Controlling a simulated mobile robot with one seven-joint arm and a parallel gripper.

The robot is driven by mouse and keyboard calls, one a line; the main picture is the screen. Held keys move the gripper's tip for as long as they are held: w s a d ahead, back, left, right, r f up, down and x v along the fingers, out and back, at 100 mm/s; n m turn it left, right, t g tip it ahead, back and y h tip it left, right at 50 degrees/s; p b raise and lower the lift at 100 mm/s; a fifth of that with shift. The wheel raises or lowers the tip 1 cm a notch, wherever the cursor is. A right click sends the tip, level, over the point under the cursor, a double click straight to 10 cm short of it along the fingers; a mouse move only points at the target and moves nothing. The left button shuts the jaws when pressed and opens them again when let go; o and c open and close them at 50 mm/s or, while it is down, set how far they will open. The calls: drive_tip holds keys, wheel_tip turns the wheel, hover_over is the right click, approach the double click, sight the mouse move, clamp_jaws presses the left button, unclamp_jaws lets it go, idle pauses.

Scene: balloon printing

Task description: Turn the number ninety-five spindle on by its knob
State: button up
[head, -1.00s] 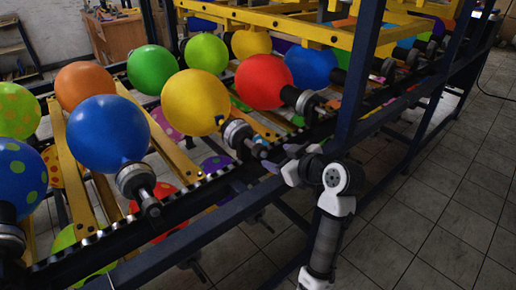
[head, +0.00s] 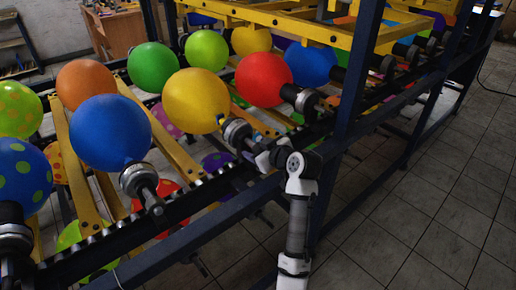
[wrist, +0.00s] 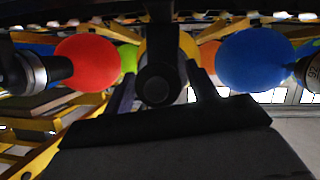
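The spindle (head: 237,133) with the yellow balloon (head: 195,101) is the one my gripper (head: 265,156) is at, in the head view. In the wrist view my gripper (wrist: 160,97) is open, with one dark finger on each side of this spindle's round black knob (wrist: 155,84). Gaps show between knob and fingers, so they do not look closed on it. The yellow balloon (wrist: 185,45) is mostly hidden behind the knob. No number on this spindle is readable, so I cannot confirm it is ninety-five.
The neighbouring spindles carry a red balloon (head: 263,81) and a blue balloon (head: 110,133); they flank my gripper in the wrist view. A dark rack post (head: 356,80) stands right of my arm. The tiled floor (head: 430,190) at right is clear.

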drive_tip(key=c, duration=0.8)
drive_tip(key=shift+c, duration=0.2)
drive_tip(key=shift+r+m, duration=0.1)
drive_tip(key=shift+m, duration=0.2)
drive_tip(key=shift+m+g+y+p, duration=0.5)
drive_tip(key=shift+m+y+p, duration=0.1)
drive_tip(key=shift+m+p, duration=0.35)
drive_tip(key=m+g+y+p, duration=0.1)
drive_tip(key=m+y, duration=0.1)
drive_tip(key=m, duration=0.1)
drive_tip(key=shift+m, duration=0.35)
drive_tip(key=m+g+y+p, duration=0.1)
drive_tip(key=m+y, duration=0.1)
drive_tip(key=m, duration=0.1)
drive_tip(key=shift+w, duration=0.1)
drive_tip(key=shift+d+m+y+p, duration=0.1)
drive_tip(key=shift+m+y+p, duration=0.6)
drive_tip(key=shift+m, duration=1.1)
drive_tip(key=shift+y, duration=0.3)
